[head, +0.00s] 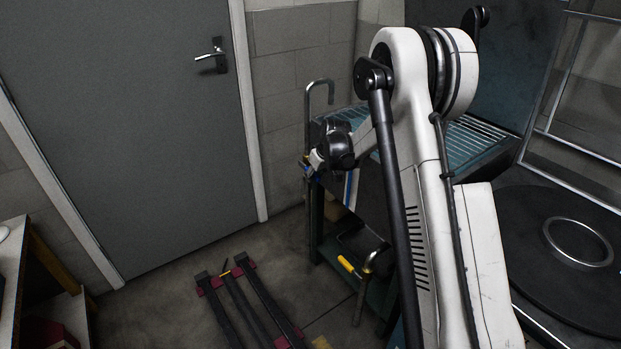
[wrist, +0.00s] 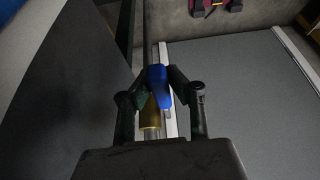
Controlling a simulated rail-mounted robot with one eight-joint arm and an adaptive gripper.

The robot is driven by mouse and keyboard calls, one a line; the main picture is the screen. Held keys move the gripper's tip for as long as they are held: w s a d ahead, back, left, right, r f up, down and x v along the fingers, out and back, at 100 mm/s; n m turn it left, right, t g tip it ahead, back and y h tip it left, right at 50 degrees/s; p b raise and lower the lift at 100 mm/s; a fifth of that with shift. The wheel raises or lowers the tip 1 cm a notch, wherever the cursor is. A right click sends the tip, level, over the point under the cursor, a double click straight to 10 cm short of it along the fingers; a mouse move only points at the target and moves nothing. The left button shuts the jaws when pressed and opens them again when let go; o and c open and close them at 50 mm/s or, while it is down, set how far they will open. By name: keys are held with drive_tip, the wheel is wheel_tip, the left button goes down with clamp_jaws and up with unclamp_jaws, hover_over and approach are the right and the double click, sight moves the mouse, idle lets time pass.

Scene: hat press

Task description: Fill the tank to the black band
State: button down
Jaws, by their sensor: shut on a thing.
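In the wrist view my gripper (wrist: 159,92) is closed around a blue lever handle (wrist: 158,74), one dark finger on each side. A brass fitting (wrist: 150,119) sits just below the handle on a pale vertical pipe. In the head view my gripper (head: 312,168) is beside the teal bench, left of my arm; small blue and yellow bits show there, but the grip is too small to make out. A narrow white and blue upright strip (head: 351,187) shows behind it. I cannot make out a tank or a black band; my arm hides much of that area.
A bent metal pipe (head: 319,88) rises by the wall behind my gripper. A ribbed teal surface (head: 474,139) lies behind my arm. A dark rack with red parts (head: 247,297) is on the floor.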

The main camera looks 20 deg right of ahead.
drive_tip(key=c, duration=1.6)
unclamp_jaws()
drive_tip(key=shift+c, duration=0.2)
drive_tip(key=v, duration=1.2)
